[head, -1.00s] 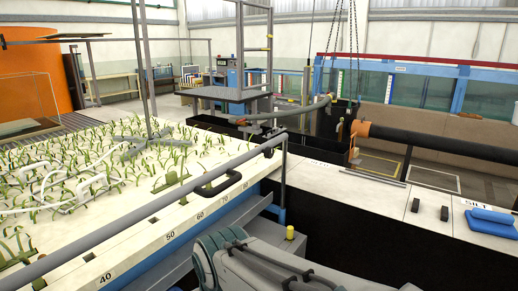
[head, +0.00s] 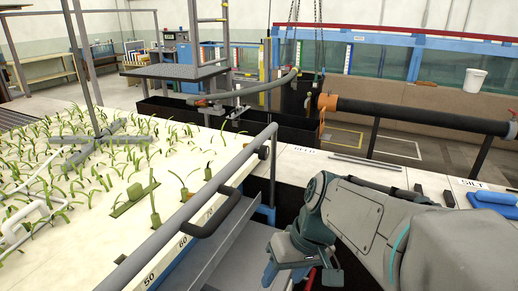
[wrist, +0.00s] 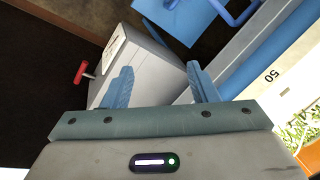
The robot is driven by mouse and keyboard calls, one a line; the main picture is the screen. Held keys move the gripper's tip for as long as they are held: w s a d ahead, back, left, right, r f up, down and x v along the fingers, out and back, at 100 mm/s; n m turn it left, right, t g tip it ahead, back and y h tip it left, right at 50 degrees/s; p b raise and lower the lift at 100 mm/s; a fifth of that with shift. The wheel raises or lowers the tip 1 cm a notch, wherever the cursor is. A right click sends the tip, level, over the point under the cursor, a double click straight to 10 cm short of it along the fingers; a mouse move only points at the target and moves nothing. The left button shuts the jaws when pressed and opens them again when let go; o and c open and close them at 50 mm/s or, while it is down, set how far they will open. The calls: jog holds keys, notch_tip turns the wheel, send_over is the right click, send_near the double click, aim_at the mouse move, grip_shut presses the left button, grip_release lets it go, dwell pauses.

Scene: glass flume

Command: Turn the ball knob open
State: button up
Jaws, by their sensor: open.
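A red handle (wrist: 81,72) sticks out from the side of a grey box (wrist: 145,65) in the wrist view. I cannot tell whether it is the ball knob; no round ball shows clearly. A bit of red also shows beside my gripper (head: 286,276) in the head view. My gripper's two blue fingers (wrist: 158,72) are apart with nothing between them. They point over the grey box, and the red handle lies left of them, outside the jaws. In the head view my gripper hangs low beside the flume bed, and my arm hides much of what lies behind it.
A grey rail (head: 195,210) with a dark handle (head: 218,215) runs along the planted white bed (head: 100,225). A blue bracket (wrist: 170,18) is beyond the box in the wrist view. A black pipe (head: 420,115) and a white ledge (head: 330,165) lie farther back.

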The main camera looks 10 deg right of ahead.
jog(key=w+r+n+y, duration=0.1)
jog(key=w+r+y, duration=0.1)
jog(key=w+y, duration=0.2)
jog(key=n+t+y, duration=0.6)
jog(key=t+y, duration=0.1)
jog(key=t, duration=0.3)
send_near(267, 153)
jog(key=p+x, duration=0.3)
jog(key=x, duration=0.4)
jog(key=shift+w+a, duration=0.3)
jog(key=shift+w+a+f+p, duration=0.1)
jog(key=shift+w+a+p, duration=0.35)
jog(key=shift+a, duration=0.1)
jog(key=c, duration=1)
